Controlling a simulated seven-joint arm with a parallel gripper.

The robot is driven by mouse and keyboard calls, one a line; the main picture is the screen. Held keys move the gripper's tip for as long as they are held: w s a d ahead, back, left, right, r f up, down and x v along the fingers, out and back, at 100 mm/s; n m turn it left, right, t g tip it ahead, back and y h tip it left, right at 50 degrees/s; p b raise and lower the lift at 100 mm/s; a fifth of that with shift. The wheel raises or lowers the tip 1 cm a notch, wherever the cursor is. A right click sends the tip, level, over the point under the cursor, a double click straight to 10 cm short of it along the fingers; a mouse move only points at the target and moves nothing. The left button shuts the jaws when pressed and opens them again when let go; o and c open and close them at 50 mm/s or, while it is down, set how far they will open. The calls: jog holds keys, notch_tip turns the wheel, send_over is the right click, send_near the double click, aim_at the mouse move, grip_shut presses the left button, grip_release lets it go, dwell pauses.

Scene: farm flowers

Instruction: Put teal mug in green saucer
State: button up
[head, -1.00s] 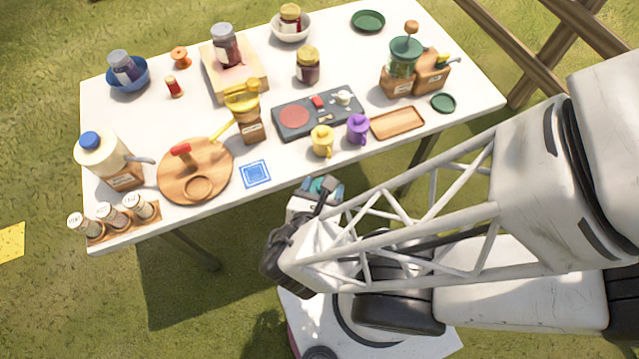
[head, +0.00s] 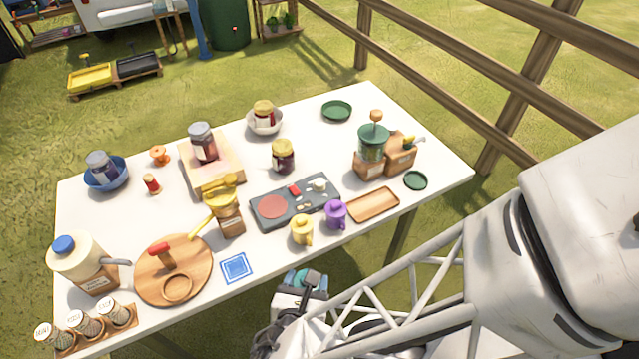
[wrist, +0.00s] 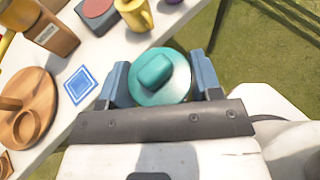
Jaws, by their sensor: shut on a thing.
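The teal mug (wrist: 160,78) is between the two blue fingers of my gripper (wrist: 161,84) in the wrist view, with its round teal top and a raised knob-like part facing the camera. My gripper is shut on it. In the head view the teal mug (head: 309,279) and my gripper (head: 303,284) are just off the table's front edge, below the yellow mug. Two green dishes lie flat on the table: a small round green saucer (head: 416,180) near the right edge, and a larger green plate (head: 336,111) at the back. Both look empty.
A yellow mug (head: 302,230), a purple mug (head: 335,214) and a wooden tray (head: 373,205) line the table's front edge. Wooden boxes with a green grinder (head: 373,145) stand behind the tray, left of the small saucer. A stove (head: 272,207) is behind the mugs.

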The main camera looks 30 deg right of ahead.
jog(key=shift+r, duration=0.15)
jog(key=shift+r, duration=2.7)
jog(key=w+r+m+g+h, duration=0.1)
jog(key=w+r+m, duration=0.1)
jog(key=w, duration=0.5)
jog(key=w+r+m+g+h, duration=0.1)
jog(key=w+r+h, duration=0.15)
jog(key=w, duration=0.45)
jog(key=w+d+m+g, duration=0.2)
jog(key=w+d, duration=0.4)
jog(key=w, duration=0.7)
jog(key=w+d+f+m+g+h, duration=0.1)
jog(key=w+d+f+g, duration=0.1)
jog(key=w+d, duration=0.5)
jog(key=w+d+f+m+g, duration=0.1)
jog(key=w+d, duration=0.2)
jog(key=d, duration=0.9)
jog(key=w+d+f+m+g+h, duration=0.1)
jog(key=w+d+f+m+g, duration=0.1)
jog(key=w+d, duration=0.5)
jog(key=shift+y, duration=0.25)
jog(key=f, duration=0.1)
jog(key=s+d+f, duration=0.1)
jog(key=f, duration=0.1)
jog(key=d+f, duration=0.1)
jog(key=shift+s+f, duration=0.25)
jog(key=shift+s, duration=0.15)
